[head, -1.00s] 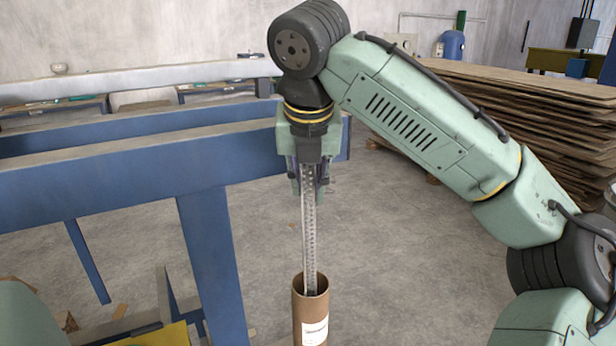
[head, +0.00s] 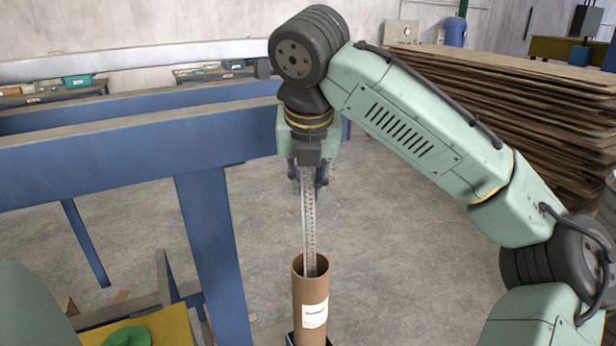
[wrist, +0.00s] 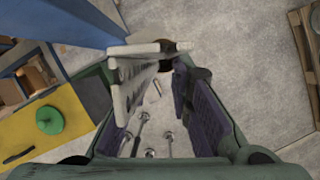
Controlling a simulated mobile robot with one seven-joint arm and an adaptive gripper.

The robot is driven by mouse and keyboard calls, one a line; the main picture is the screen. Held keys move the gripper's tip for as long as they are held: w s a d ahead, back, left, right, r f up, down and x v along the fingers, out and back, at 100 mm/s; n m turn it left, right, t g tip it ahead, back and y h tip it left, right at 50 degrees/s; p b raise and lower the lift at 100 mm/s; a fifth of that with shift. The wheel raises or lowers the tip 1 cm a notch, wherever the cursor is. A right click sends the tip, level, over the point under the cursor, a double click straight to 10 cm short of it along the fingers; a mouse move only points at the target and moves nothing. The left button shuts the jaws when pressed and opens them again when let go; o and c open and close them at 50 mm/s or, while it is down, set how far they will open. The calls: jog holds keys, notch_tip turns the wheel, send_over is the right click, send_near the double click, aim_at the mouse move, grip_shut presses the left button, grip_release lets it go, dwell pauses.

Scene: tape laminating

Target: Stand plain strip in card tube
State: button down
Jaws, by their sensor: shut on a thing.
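The plain strip (head: 309,225) is a long, pale, perforated metal-looking strip, held upright by its upper end. My gripper (head: 308,188) is shut on it above the card tube. The strip's lower end is inside the mouth of the brown card tube (head: 311,305), which stands upright and carries a white label. How deep the strip's end reaches is hidden by the tube wall. In the wrist view the strip (wrist: 135,75) lies between the finger pads, and the tube's dark round mouth (wrist: 165,45) shows just beyond it.
A blue steel frame (head: 130,160) with a leg stands left of the tube. A yellow surface (head: 170,328) with a green round object (head: 128,337) is at the lower left. Stacked boards (head: 530,120) stand at the right behind my arm. Open concrete floor lies around the tube.

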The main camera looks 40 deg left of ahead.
jog(key=shift+f+b, duration=1.3)
jog(key=shift+f, duration=1.95)
jog(key=c, duration=1.4)
grip_release()
jog(key=shift+o, duration=0.2)
jog(key=v, duration=1.2)
